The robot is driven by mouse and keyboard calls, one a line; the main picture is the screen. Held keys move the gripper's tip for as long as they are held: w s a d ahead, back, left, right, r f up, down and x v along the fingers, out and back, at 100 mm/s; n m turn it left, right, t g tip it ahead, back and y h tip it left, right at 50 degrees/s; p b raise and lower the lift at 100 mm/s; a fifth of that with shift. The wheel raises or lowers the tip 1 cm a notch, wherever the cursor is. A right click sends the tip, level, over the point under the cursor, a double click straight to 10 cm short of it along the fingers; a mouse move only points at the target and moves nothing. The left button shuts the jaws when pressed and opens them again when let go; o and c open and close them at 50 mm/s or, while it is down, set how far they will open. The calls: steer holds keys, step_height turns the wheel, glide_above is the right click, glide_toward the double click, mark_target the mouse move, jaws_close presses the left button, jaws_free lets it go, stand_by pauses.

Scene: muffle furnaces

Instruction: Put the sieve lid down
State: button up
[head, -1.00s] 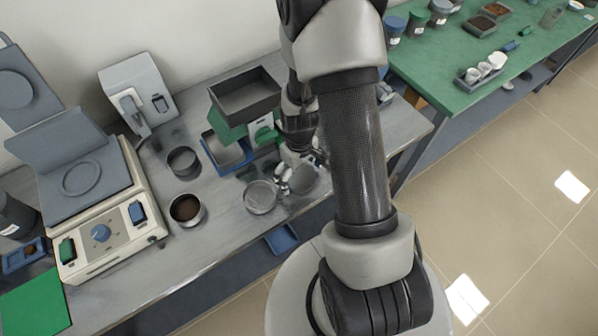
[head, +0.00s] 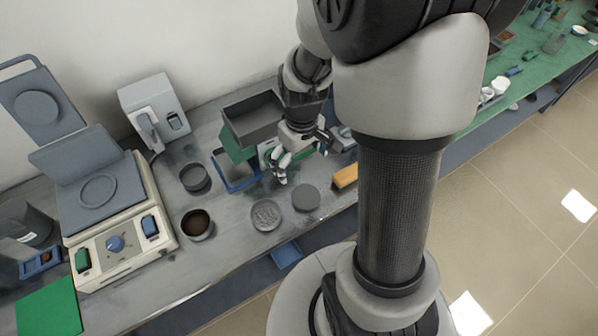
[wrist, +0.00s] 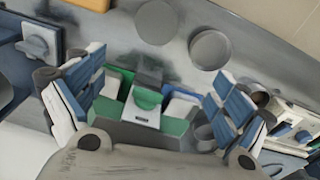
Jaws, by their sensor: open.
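The sieve lid, a flat dark grey disc (head: 306,198), lies on the bench near its front edge. It shows at the top of the wrist view (wrist: 157,22). Beside it to the left in the head view lies a lighter grey round piece with a mottled face (head: 266,215), also in the wrist view (wrist: 210,48). My gripper (head: 281,174) is behind both discs, apart from them, in front of the green device. In the wrist view my gripper (wrist: 155,78) has its fingers wide apart with nothing held between them.
A green device with a grey hopper (head: 252,122) stands close behind my gripper. Left are an empty dark cup (head: 194,177), a cup with brown material (head: 197,224) and a balance (head: 115,235). An orange block (head: 345,177) lies to the right.

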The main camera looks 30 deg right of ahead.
steer(key=s+a+r+t, duration=0.1)
steer(key=s+a+r, duration=0.2)
steer(key=r, duration=0.3)
steer(key=s+a+r+m+t, duration=0.1)
steer(key=s+a+r, duration=0.2)
steer(key=s+r, duration=0.3)
steer(key=s+a+r+t, duration=0.1)
steer(key=s+a+r, duration=0.2)
steer(key=s+r, duration=0.2)
step_height(320, 180, up, 2)
steer(key=shift+r+m+t, duration=0.15)
steer(key=shift+m+t, duration=0.25)
